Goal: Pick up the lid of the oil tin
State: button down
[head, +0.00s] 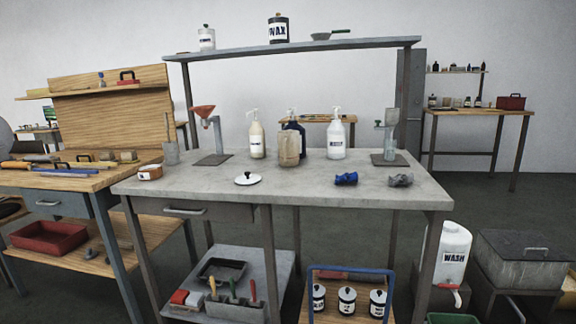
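A round white lid (248,180) with a dark knob lies flat by itself near the front of the grey table, left of centre. My gripper is not in view.
The grey table (215,186) holds pump bottles (335,138), a tan container (289,150), a blue cloth (346,179) and a grey cloth (400,180). A dark tin marked WAX (278,30) stands on the shelf (340,44). The tabletop around the lid is clear.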

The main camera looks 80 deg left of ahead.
aim_at(247, 178)
jog(key=u, duration=3.15)
